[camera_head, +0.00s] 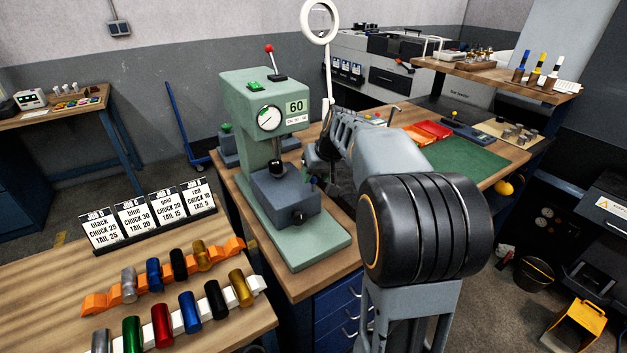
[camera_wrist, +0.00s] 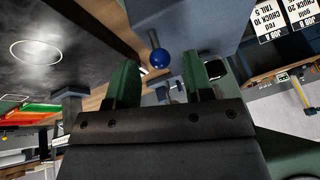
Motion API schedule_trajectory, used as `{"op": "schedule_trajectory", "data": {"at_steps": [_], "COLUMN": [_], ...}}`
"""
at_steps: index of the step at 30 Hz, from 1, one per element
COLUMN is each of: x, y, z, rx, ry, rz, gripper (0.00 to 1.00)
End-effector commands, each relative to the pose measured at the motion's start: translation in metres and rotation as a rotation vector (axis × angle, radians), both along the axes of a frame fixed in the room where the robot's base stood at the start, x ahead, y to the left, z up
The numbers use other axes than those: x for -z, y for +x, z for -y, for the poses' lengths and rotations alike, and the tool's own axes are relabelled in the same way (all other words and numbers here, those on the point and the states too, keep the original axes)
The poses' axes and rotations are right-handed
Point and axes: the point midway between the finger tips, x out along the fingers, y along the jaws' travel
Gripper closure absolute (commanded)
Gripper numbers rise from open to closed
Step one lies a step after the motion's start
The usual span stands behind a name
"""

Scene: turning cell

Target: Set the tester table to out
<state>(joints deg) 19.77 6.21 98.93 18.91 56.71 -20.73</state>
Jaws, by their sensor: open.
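The tester (camera_head: 262,110) is a pale green bench machine with a round dial, a "60" plate and a red-topped lever. Its table is a blue-grey block (camera_head: 285,190) low on the green base, with a black knob on its front. My gripper (camera_head: 314,182) is beside the block's right side, partly hidden by my arm. In the wrist view, my gripper (camera_wrist: 160,66) is open, with green fingers apart. A blue ball knob (camera_wrist: 159,58) shows between the fingertips, in front of the grey block (camera_wrist: 190,25). I cannot tell whether the fingers touch it.
Job cards (camera_head: 149,214) and coloured cylinders on racks (camera_head: 178,310) stand on the front-left wooden table. A magnifier lamp (camera_head: 320,22) rises behind my arm. A green mat (camera_head: 463,160) and red trays (camera_head: 425,131) lie on the bench to the right.

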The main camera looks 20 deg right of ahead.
Motion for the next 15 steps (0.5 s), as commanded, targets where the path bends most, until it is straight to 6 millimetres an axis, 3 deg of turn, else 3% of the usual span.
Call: {"op": "schedule_trajectory", "data": {"at_steps": [6, 15], "x": [0.02, 0.026], "y": [0.009, 0.011], "z": [-0.004, -0.004], "rx": [-0.001, -0.001], "ry": [0.0, 0.0], "rz": [-0.001, 0.0], "gripper": [0.53, 0.53]}}
